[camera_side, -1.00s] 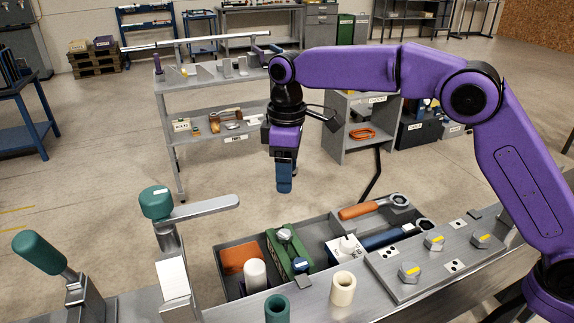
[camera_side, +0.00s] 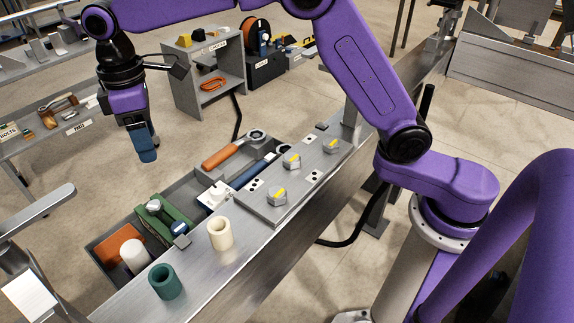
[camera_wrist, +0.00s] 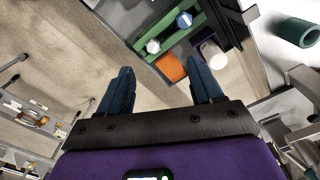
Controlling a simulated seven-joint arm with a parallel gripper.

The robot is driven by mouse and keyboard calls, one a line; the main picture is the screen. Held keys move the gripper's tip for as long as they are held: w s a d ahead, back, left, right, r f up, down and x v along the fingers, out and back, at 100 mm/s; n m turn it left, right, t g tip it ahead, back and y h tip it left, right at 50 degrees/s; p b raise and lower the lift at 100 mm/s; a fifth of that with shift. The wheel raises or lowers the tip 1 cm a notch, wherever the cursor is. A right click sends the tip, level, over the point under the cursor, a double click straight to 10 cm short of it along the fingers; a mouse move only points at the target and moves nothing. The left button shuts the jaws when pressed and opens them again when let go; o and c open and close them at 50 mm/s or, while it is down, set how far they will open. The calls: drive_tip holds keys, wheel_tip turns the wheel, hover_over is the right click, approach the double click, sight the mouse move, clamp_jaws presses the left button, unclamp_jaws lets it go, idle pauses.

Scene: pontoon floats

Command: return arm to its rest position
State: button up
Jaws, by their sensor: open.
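My gripper (camera_side: 145,150) hangs from my purple arm, pointing down, above and left of the tool tray in the side view. In the wrist view its two blue fingers (camera_wrist: 165,92) are spread apart with nothing between them. The grey tray (camera_side: 190,187) holds an orange block (camera_side: 118,248), a white cylinder (camera_side: 134,256), a green part (camera_side: 170,222), a white block (camera_side: 216,197) and wrenches with orange (camera_side: 222,155) and blue (camera_side: 250,172) handles. In the wrist view the green part (camera_wrist: 194,30) and the orange block (camera_wrist: 171,68) lie beyond the fingers, apart from them.
A cream cup (camera_side: 220,233) and a green cup (camera_side: 165,283) stand on the metal bench. A plate with several yellow-marked knobs (camera_side: 277,195) lies beside them. A metal lever (camera_side: 40,203) juts in at lower left. Shelves (camera_side: 205,75) stand behind.

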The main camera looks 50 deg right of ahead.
drive_tip(key=s+d+f, duration=0.2)
drive_tip(key=s+d, duration=1)
drive_tip(key=s, duration=0.4)
drive_tip(key=s+d+f, duration=0.3)
drive_tip(key=s+d, duration=1)
drive_tip(key=s, duration=0.2)
drive_tip(key=shift+s+d+n, duration=0.15)
drive_tip(key=shift+s+n, duration=0.15)
drive_tip(key=shift+s, duration=0.05)
